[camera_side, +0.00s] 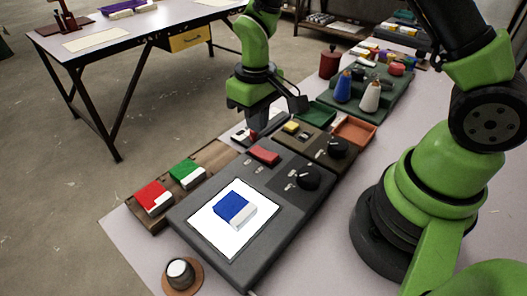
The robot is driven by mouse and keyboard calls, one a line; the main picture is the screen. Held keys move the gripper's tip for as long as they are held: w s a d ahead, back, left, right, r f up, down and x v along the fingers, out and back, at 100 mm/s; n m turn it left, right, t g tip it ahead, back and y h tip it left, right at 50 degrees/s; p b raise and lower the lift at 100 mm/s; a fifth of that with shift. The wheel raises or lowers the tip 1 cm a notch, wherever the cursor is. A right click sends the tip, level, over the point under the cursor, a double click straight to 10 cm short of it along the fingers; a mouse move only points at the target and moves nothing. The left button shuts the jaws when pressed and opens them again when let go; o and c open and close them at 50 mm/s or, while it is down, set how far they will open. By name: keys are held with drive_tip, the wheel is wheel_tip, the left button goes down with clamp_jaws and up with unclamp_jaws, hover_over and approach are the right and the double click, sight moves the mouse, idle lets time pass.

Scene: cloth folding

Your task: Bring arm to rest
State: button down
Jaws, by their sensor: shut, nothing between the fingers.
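My gripper (257,118) is shut and empty. It points down above the far end of the dark grey board, near a small red item and a white item (243,134). A blue and white folded cloth (234,208) lies on the white sheet (212,237) on the grey board (255,274). My gripper is well apart from this cloth. What lies directly behind the fingers is hidden.
A wooden tray (212,155) at left holds a red and white block (152,197) and a green and white block (187,173). A small round cup (180,272) stands at the front. Black knobs (308,177), an orange tray (355,131) and bottles (369,97) stand right and behind.

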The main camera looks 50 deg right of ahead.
drive_tip(key=shift+r, duration=0.8)
drive_tip(key=shift+r, duration=0.15)
drive_tip(key=s+r+m+t+y, duration=0.2)
drive_tip(key=s+r+m+t, duration=0.2)
drive_tip(key=s+r, duration=1.2)
wheel_tip(320, 180, up, 3)
drive_tip(key=t, duration=0.3)
drive_tip(key=shift+s+d, duration=0.15)
drive_tip(key=shift+s, duration=0.1)
idle(0.3)
